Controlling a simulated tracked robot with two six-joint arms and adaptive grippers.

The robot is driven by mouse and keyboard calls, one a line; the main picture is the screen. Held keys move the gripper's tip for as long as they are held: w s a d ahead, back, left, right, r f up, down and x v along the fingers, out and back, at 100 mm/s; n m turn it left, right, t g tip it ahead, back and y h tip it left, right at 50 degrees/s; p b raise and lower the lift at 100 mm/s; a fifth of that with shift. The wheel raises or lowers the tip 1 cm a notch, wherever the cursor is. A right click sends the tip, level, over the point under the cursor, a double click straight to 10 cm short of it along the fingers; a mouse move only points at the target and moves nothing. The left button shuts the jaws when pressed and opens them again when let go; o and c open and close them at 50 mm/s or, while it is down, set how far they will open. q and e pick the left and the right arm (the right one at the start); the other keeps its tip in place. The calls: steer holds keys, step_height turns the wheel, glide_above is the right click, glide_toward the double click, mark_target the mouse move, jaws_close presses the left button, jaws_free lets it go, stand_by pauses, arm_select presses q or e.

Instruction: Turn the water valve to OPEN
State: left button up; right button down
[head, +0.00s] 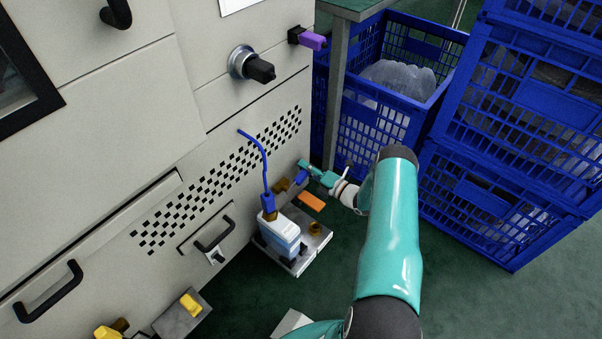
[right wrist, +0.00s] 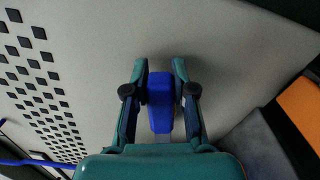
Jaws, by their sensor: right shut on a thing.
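A blue handle (right wrist: 160,100), which looks like the water valve's lever, stands out from the low part of the grey machine panel. In the head view it shows as a small blue piece (head: 301,178) near the panel's lower right corner. My right gripper (head: 308,170) is there, with its teal fingers on both sides of the handle. In the right wrist view the gripper (right wrist: 158,85) is shut on the handle, which lies lengthwise between the fingers. The valve's base is hidden, and no OPEN marking is readable. My left gripper is not in view.
Below the panel, a grey platform (head: 314,250) bears a white-blue bottle (head: 279,234) with a blue tube. An orange piece (head: 312,201) lies nearby. A black knob (head: 260,70) and purple handle (head: 312,40) stick out above. Blue crates (head: 505,205) stand at the right.

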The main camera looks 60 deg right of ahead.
steer(key=shift+s+d+f+m+b, duration=0.1)
steer(key=shift+s+f+m+b, duration=0.15)
steer(key=shift+f+m+b, duration=0.45)
steer(key=shift+s+f+m+b, duration=0.25)
steer(key=shift+f+m+b, duration=0.2)
steer(key=shift+f+m, duration=0.45)
steer(key=c, duration=0.9)
jaws_free()
steer(key=shift+r, duration=0.1)
steer(key=shift+d, duration=0.1)
steer(key=s, duration=0.8)
steer(key=s+a, duration=0.1)
steer(key=s, duration=0.3)
